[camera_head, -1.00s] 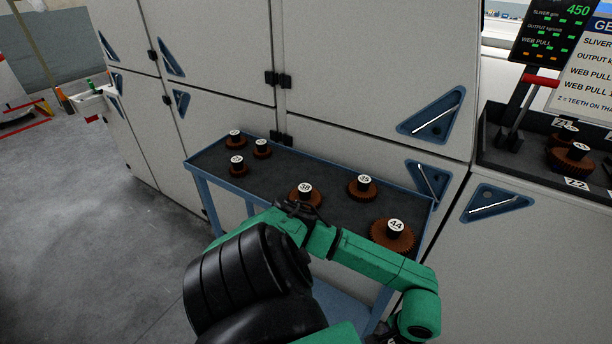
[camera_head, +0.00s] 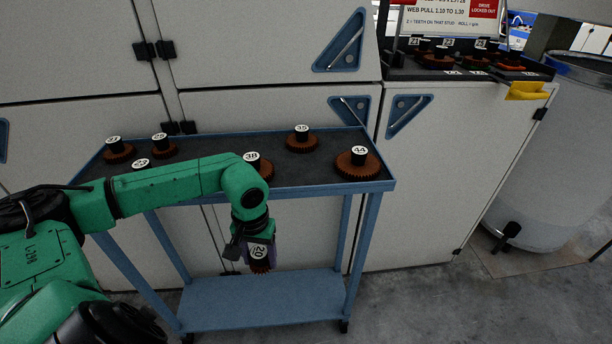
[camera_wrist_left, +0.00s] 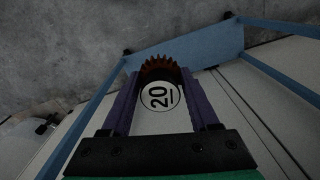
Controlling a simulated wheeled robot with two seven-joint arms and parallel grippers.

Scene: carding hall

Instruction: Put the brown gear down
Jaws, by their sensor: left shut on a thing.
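My left gripper (camera_head: 255,250) is shut on a small brown gear (camera_head: 261,267) with a white hub label marked 20. It points down and holds the gear in front of the blue trolley, lower than its top tray (camera_head: 388,184) and above its lower shelf (camera_head: 210,305). In the left wrist view the label faces the camera between the purple fingers (camera_wrist_left: 157,88), and the gear's brown teeth (camera_wrist_left: 158,66) show beyond it. My right gripper is not in view.
Larger brown gears stand on the trolley top, including 44 (camera_head: 358,163), 35 (camera_head: 302,141) and 25 (camera_head: 163,150). My arm partly covers gear 38 (camera_head: 264,168). More gears (camera_head: 438,60) stand on a dark bench at the right. The lower shelf is bare. A grey drum (camera_head: 560,150) stands far right.

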